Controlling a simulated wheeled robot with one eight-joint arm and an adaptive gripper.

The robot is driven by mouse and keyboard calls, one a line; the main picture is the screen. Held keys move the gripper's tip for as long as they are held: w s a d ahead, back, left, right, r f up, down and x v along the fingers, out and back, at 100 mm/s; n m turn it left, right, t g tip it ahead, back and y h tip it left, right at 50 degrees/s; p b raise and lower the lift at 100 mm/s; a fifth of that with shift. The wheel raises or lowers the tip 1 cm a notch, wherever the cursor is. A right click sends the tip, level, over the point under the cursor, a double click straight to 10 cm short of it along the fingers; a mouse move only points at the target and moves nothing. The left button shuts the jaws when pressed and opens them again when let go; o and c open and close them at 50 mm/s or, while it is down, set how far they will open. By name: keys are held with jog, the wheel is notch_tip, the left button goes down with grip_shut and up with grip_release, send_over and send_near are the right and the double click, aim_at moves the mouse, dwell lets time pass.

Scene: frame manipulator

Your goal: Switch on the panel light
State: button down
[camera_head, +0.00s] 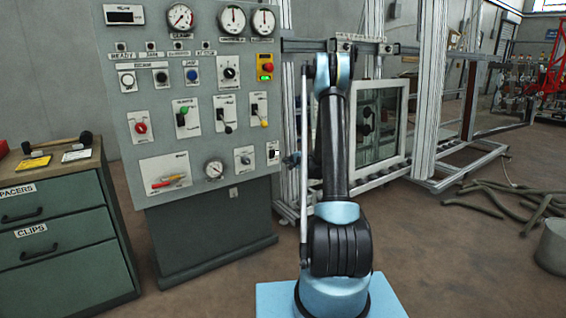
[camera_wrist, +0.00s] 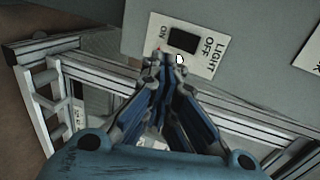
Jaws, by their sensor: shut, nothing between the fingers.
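The light switch (camera_wrist: 184,40) is a black rocker on a white plate in the wrist view, with ON printed to its left and LIGHT and OFF to its right. In the head view the small white switch plate (camera_head: 273,153) is at the lower right edge of the grey control panel (camera_head: 150,97). My gripper (camera_wrist: 169,61) is shut and empty, its fingertips just below the rocker in the wrist view and overlapping the plate's lower edge. I cannot tell whether they touch it. In the head view my gripper (camera_head: 292,159) is small, just right of the plate.
Other knobs, levers and gauges (camera_head: 215,168) crowd the panel. A green drawer cabinet (camera_head: 65,235) with a hammer (camera_head: 62,142) on top stands left. A metal frame with a window (camera_head: 378,120) is behind my arm. Hoses (camera_head: 505,198) lie on the floor at right.

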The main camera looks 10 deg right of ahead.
jog(key=shift+f+v, duration=0.1)
jog(key=shift+v, duration=0.6)
jog(key=shift+f+v, duration=0.15)
jog(key=shift+v, duration=0.6)
jog(key=s+a+r+n+g+h, duration=0.15)
jog(key=s+r, duration=0.25)
jog(key=s, duration=0.5)
jog(key=s+a+r+n+g, duration=0.25)
jog(key=s+r, duration=0.25)
jog(key=s, duration=0.4)
jog(key=s+a+r+n+g, duration=0.1)
jog(key=s+a+r+n, duration=0.2)
jog(key=s, duration=0.6)
jog(key=s+d+f+n+g+h, duration=0.1)
jog(key=s+d+f+n, duration=0.1)
jog(key=s, duration=0.9)
jog(key=s+d+f+n+g+h, duration=0.1)
jog(key=s+d+f+g+h, duration=0.1)
jog(key=s, duration=1)
jog(key=s+d+f+n+g+h, duration=0.2)
jog(key=s, duration=1)
jog(key=shift+d+n, duration=0.3)
jog(key=shift+d, duration=0.05)
